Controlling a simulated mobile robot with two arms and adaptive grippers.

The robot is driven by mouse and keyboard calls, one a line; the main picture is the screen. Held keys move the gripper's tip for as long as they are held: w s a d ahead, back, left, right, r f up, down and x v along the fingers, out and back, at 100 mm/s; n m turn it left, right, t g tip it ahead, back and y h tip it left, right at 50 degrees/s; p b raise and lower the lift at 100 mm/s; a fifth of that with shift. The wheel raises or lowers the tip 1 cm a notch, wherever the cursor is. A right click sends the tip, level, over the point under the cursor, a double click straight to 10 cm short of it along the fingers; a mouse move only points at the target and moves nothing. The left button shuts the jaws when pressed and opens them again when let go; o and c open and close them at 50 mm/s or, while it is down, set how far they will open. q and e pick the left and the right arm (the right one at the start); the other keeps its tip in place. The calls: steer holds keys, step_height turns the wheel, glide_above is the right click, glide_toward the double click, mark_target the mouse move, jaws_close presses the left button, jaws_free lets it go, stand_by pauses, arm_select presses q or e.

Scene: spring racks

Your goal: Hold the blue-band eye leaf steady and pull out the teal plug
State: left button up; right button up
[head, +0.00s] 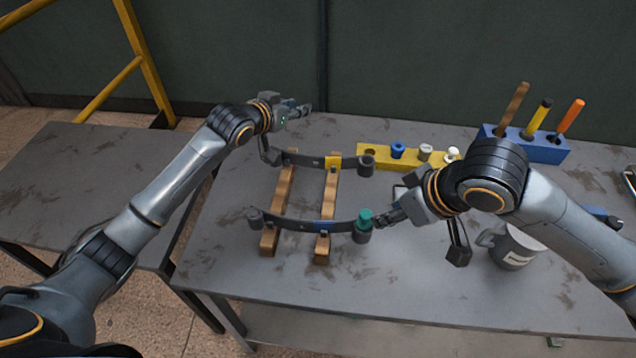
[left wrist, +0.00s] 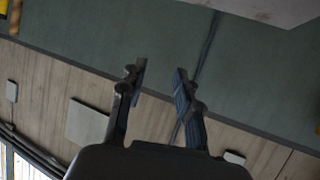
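The blue-band eye leaf (head: 325,226) is a dark curved strip lying across two wooden bars, nearer the front. The teal plug (head: 364,217) stands in the eye at its right end. My right gripper (head: 377,220) is at the right side of the teal plug, with its fingertips close to or touching it; its finger gap is not clear. My left gripper (head: 303,109) is up behind the leaves, away from the blue-band leaf. It is open and empty, as its spread fingers (left wrist: 160,72) show in the left wrist view.
A yellow-band leaf (head: 333,162) lies behind on the wooden bars (head: 283,196). A yellow block (head: 376,158) with blue and white plugs and a blue tool holder (head: 548,150) stand at the back. A mug (head: 514,247) is at the right. The table's front left is clear.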

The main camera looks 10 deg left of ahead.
arm_select(q)
steer(key=s+d+m+g+h, duration=0.1)
steer(key=s+d+m+g, duration=0.35)
steer(key=d, duration=0.55)
steer(key=s+d+m+g+h, duration=0.1)
steer(key=s+d+m+g, duration=0.3)
steer(key=d, duration=0.6)
steer(key=m+g+y, duration=0.4)
steer(key=m+y, duration=0.3)
steer(key=y, duration=0.3)
glide_toward(294, 218)
steer(key=shift+n, duration=0.25)
steer(key=x, duration=1)
steer(key=shift+a+f, duration=0.1)
steer(key=shift+f, duration=0.1)
steer(key=shift+c, duration=0.4)
jaws_close()
